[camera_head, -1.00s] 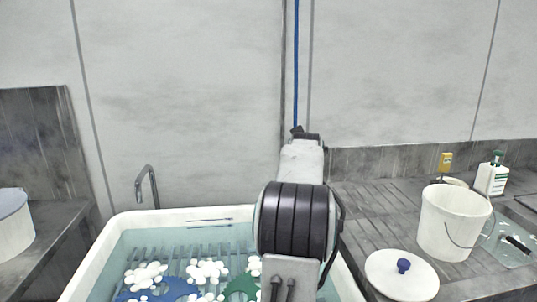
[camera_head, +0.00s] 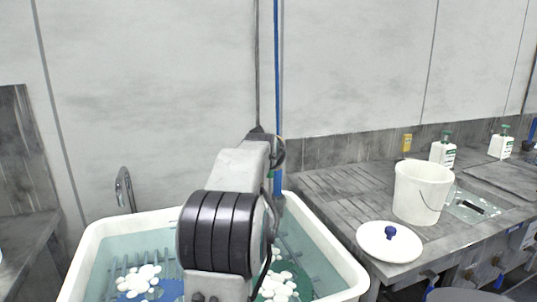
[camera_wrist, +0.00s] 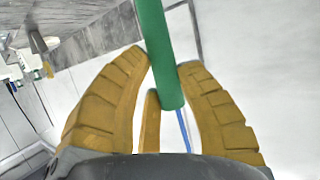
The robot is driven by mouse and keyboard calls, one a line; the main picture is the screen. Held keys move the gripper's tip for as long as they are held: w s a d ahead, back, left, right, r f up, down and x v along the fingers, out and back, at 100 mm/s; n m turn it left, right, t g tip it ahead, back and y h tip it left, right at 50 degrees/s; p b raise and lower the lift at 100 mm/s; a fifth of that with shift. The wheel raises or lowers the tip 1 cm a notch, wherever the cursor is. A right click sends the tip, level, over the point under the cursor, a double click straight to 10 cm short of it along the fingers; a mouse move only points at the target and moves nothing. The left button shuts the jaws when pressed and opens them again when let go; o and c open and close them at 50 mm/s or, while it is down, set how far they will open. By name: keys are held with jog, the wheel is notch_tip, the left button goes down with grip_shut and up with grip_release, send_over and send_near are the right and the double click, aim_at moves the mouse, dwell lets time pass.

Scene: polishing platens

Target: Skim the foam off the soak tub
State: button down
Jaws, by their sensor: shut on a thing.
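The soak tub (camera_head: 112,224) is a white-rimmed basin of clear water at the bottom of the head view. White foam clumps float on it, one at the left (camera_head: 143,277) and one at the right (camera_head: 277,286). A blue disc (camera_head: 168,290) and a partly hidden green one lie beneath the foam. My arm covers the middle of the tub and hides my gripper in the head view. In the wrist view my gripper (camera_wrist: 163,62) has tan ribbed fingers closed on a green rod-like handle (camera_wrist: 155,35). The far end of the handle is out of view.
On the grey bench at right stand a white bucket (camera_head: 422,192), a white lid (camera_head: 389,243) with a blue knob, and white bottles (camera_head: 443,151). A tap (camera_head: 124,190) rises behind the tub.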

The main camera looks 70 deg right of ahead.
notch_tip(320, 180, down, 14)
jog(key=b, duration=1.2)
jog(key=shift+f+b, duration=0.15)
jog(key=shift+b, duration=0.25)
